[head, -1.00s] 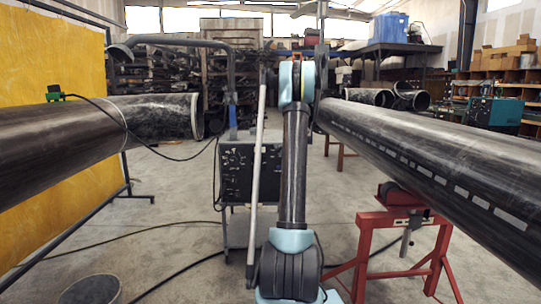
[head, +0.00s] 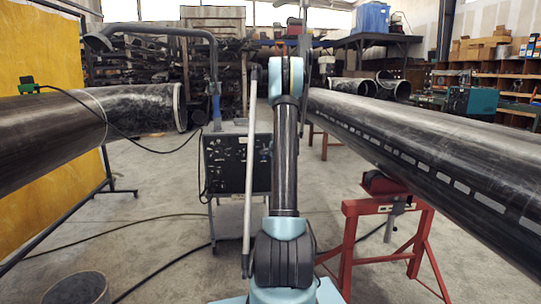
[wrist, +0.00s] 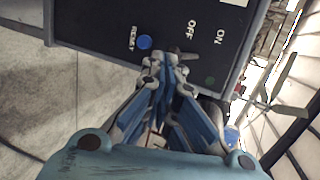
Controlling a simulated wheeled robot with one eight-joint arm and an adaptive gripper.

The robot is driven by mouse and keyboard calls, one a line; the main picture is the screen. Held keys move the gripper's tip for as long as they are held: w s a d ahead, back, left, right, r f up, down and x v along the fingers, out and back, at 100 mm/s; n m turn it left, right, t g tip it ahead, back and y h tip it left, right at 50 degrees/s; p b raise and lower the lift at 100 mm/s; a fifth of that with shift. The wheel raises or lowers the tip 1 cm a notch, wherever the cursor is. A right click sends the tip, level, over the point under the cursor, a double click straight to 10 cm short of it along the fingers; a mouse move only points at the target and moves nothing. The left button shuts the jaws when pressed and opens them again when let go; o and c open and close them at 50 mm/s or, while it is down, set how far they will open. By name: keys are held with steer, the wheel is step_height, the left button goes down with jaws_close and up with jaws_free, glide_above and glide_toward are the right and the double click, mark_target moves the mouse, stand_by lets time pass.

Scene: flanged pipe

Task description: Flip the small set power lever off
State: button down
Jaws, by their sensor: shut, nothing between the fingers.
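The dark control panel (wrist: 110,30) of the power set fills the upper wrist view, with white OFF, ON and RESET lettering. A small greyish lever (wrist: 184,56) shows beside the OFF lettering, partly behind my fingertips. My gripper (wrist: 166,62) is shut and empty, with its tips at the panel between the blue reset button (wrist: 144,42) and the lever. I cannot tell whether they touch the lever. In the head view the power set (head: 228,165) stands on a stand behind my arm, which hides part of it and the gripper.
A green spot (wrist: 210,80) sits on the panel below ON. A large flanged pipe (head: 90,120) is at left and a long pipe (head: 420,140) on a red stand (head: 375,225) is at right. Cables cross the floor (head: 160,265), which is otherwise mostly open around the power set.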

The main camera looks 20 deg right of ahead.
steer(key=shift+r, duration=0.7)
steer(key=shift+s, duration=0.1)
steer(key=v, duration=1.3)
steer(key=shift+s+f, duration=0.3)
steer(key=shift+s, duration=0.15)
